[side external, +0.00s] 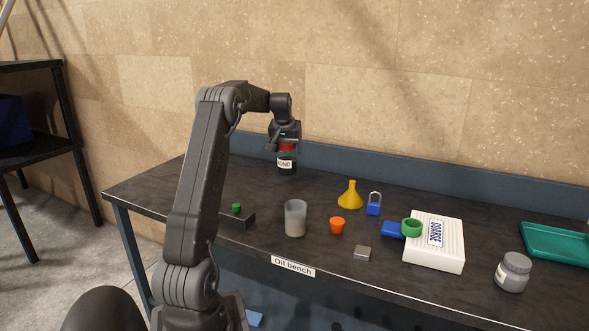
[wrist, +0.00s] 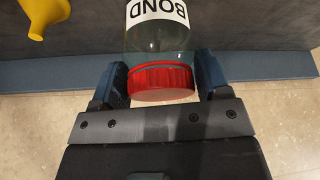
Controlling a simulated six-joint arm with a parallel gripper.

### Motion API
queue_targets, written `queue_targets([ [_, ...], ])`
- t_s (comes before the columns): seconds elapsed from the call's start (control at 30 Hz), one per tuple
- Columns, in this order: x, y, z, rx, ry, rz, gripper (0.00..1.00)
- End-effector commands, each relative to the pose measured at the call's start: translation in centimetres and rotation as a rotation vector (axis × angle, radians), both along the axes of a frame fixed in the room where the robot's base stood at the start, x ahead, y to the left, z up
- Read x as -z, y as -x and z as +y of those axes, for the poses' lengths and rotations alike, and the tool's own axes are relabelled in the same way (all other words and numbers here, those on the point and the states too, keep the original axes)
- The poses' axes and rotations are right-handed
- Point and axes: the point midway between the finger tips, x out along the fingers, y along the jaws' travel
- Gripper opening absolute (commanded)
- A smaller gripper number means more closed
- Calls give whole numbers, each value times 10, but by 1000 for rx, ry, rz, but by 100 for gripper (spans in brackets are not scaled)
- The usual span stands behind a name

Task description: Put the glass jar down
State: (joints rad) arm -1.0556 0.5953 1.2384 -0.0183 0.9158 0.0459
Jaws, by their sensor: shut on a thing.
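The glass jar (side external: 287,166) has a red lid and a white label reading "BOND", partly cut off in the side view. My gripper (side external: 285,143) is shut on the jar by its red lid, from above. In the wrist view, the jar (wrist: 160,45) shows clear glass, and my gripper's fingers (wrist: 161,84) stand on either side of the lid. The jar hangs upright at the back of the dark bench (side external: 330,188). I cannot tell whether its base touches the bench top.
A blue ledge (side external: 420,183) runs along the back.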

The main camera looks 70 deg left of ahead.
Motion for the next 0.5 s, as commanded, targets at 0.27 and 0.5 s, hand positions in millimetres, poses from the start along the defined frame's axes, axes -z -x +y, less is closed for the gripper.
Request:
queue_targets([
  [0.27, 9, 10, -11, -268, -4, -1, 16],
  [0.5, 19, 20, -21, -575, -5, 0, 16],
])
